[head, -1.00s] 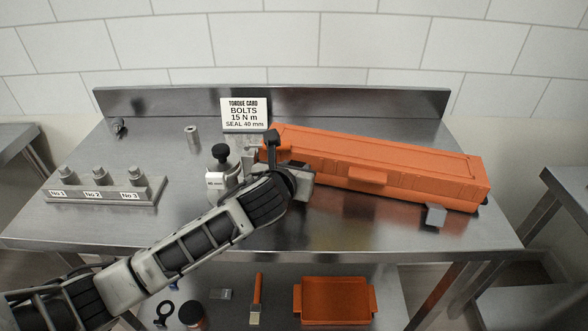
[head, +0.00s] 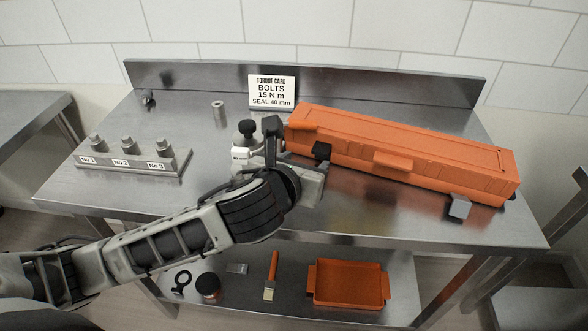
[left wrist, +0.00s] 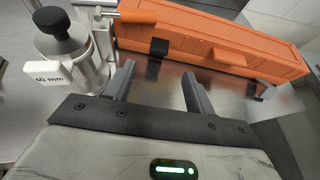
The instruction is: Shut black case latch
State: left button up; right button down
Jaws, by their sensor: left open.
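The long orange case (head: 400,155) lies on the steel bench with its lid down; it also fills the top of the left wrist view (left wrist: 215,45). The black latch (head: 321,151) sticks out from the case's front near its left end; it also shows in the left wrist view (left wrist: 159,47). A grey latch (head: 460,207) sticks out near the right end. My left gripper (head: 298,160) is just in front of the case's left end. In the left wrist view its fingers (left wrist: 158,85) are open and empty, with the black latch ahead between them, apart from both.
A silver cylinder with a black knob (head: 246,130) and a 40 mm tag stands close left of my gripper. A torque card (head: 272,92), a small metal cylinder (head: 219,112) and a bolt block (head: 133,162) are further left. An orange tray (head: 348,284) sits on the lower shelf.

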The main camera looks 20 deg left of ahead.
pick_arm(q)
jog(key=v, duration=0.4)
jog(key=shift+s+r, duration=0.15)
jog(key=shift+s, duration=0.25)
jog(key=s+a+f+n+g, duration=0.2)
jog(key=s+f+n+g, duration=0.5)
jog(key=n, duration=1)
jog(key=s+a+f+n+g, duration=0.25)
jog(key=s+f+n, duration=0.75)
jog(key=n, duration=0.7)
jog(key=w+d+f+t+h, duration=0.2)
jog(key=w+d+f+t, duration=0.2)
jog(key=f, duration=0.5)
jog(key=shift+w+d+m+t+h, duration=0.2)
jog(key=shift+w+m+t+h, duration=0.35)
jog(key=shift+t, duration=0.7)
